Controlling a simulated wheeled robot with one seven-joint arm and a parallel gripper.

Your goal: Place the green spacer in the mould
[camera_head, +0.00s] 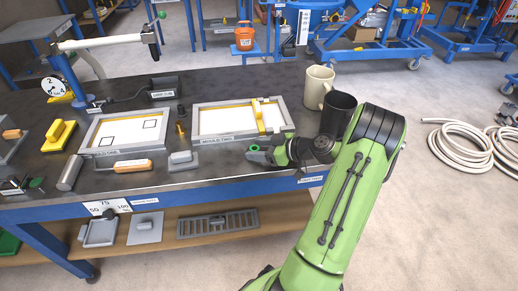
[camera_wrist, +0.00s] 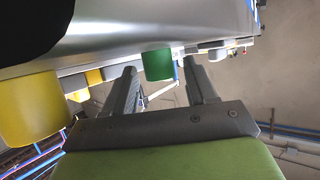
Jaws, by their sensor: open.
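The green spacer (camera_wrist: 158,64) is a small cylinder. In the wrist view it shows between and just beyond the fingertips of my open gripper (camera_wrist: 160,78); I cannot tell whether a finger touches it. In the head view a small green round piece (camera_head: 254,148) shows at my gripper (camera_head: 262,155), low over the bench's front right part, partly hidden by the jaws. The mould labelled MOULD TWO (camera_head: 197,121) is a grey frame with a pale inside and a yellow bar across it, just behind my gripper. The mould labelled MOULD ONE (camera_head: 88,138) lies further left.
Two mugs, one cream (camera_head: 318,86) and one black (camera_head: 337,112), stand at the bench's right end near my arm. A grey block (camera_head: 183,161) and a wooden-handled tool (camera_head: 132,166) lie left of my gripper. A yellow cylinder (camera_wrist: 30,108) shows left in the wrist view.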

